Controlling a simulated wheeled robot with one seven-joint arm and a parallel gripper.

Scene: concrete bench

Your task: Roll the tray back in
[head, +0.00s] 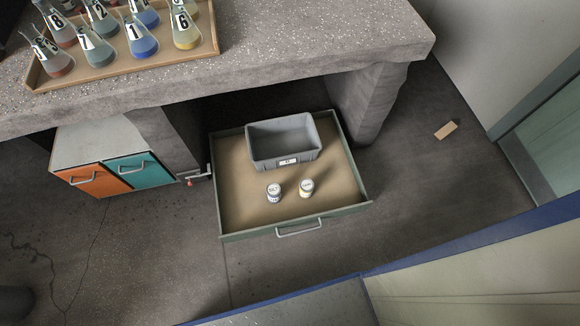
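The tray (244,212) is a drawer-like box with green-grey walls and a tan bottom. It sticks out from under the concrete bench, with a metal bar handle (299,229) on its front wall. A grey bin (284,141) with a small white label stands inside it toward the back. My gripper is not in this view.
The bench (290,62) holds a wooden tray (125,72) of several numbered flasks. A cabinet with orange (89,180) and teal (139,171) fronts stands left. A small tan block (446,130) lies on the floor at right. Floor left of the tray's front is clear.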

